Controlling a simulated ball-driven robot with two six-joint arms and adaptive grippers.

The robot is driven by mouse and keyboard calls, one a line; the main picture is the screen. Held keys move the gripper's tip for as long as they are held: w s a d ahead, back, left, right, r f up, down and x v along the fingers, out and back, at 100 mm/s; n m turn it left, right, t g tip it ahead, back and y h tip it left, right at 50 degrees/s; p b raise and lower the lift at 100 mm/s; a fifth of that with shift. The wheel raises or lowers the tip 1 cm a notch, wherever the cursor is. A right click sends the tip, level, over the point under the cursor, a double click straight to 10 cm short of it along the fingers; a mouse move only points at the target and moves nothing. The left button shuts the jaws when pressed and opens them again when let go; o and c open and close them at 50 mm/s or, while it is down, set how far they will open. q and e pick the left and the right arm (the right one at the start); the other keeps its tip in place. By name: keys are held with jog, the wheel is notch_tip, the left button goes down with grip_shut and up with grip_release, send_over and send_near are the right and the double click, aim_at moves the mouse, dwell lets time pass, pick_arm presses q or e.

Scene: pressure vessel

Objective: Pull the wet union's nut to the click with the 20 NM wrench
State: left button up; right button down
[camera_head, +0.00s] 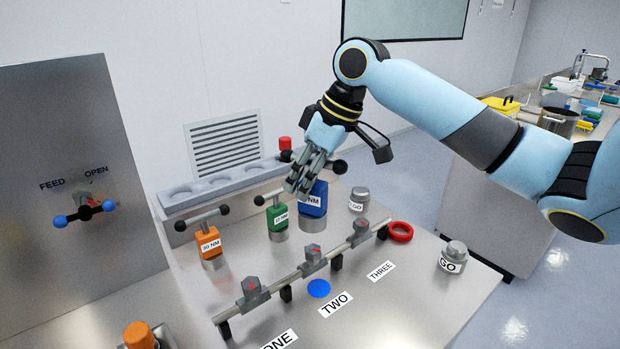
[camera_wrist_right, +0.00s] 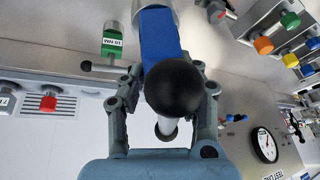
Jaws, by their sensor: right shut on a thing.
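My right gripper (camera_head: 303,178) is shut on the T-handle of the blue wrench (camera_head: 313,199), which stands on the steel bench. In the right wrist view the handle's black ball (camera_wrist_right: 174,88) shows between the fingers. The blue wrench's label is partly hidden and only "NM" reads. The green wrench (camera_head: 277,215) and the orange wrench (camera_head: 208,243), whose label seems to read 30 NM, stand to its left. A pipe carries three grey union nuts: ONE (camera_head: 252,289), TWO (camera_head: 313,254) and THREE (camera_head: 361,229). A flat blue spot (camera_head: 319,288) lies below union TWO. My left gripper is not in view.
A red ring (camera_head: 400,231) lies near THREE. An upright steel panel (camera_head: 70,180) with a FEED/OPEN valve handle is at the left. A grey tray (camera_head: 225,184) lines the back. The bench's front right is clear.

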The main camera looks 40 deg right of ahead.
aim_at(309, 214)
jog(key=shift+d, duration=0.1)
jog(key=shift+r+p, duration=0.15)
jog(key=shift+p, duration=0.4)
jog(key=shift+f+b, duration=1.45)
jog(key=shift+f, duration=2.7)
jog(key=shift+d+m+t+h+p, duration=0.15)
jog(key=shift+m+h+p, duration=0.15)
jog(key=shift+m+p, duration=0.85)
jog(key=shift+d+m+t+h+p, duration=0.15)
jog(key=shift+m+h+p, duration=0.25)
jog(key=shift+p, duration=1.3)
jog(key=m+h, duration=0.1)
jog(key=m, duration=0.2)
jog(key=shift+m, duration=0.35)
jog(key=m, duration=0.2)
jog(key=m+h, duration=0.1)
jog(key=shift+s+d+m+h, duration=0.1)
jog(key=shift+d+m+h, duration=0.2)
jog(key=shift+d+m, duration=0.1)
jog(key=shift+a+r, duration=0.1)
jog(key=shift+r, duration=3.35)
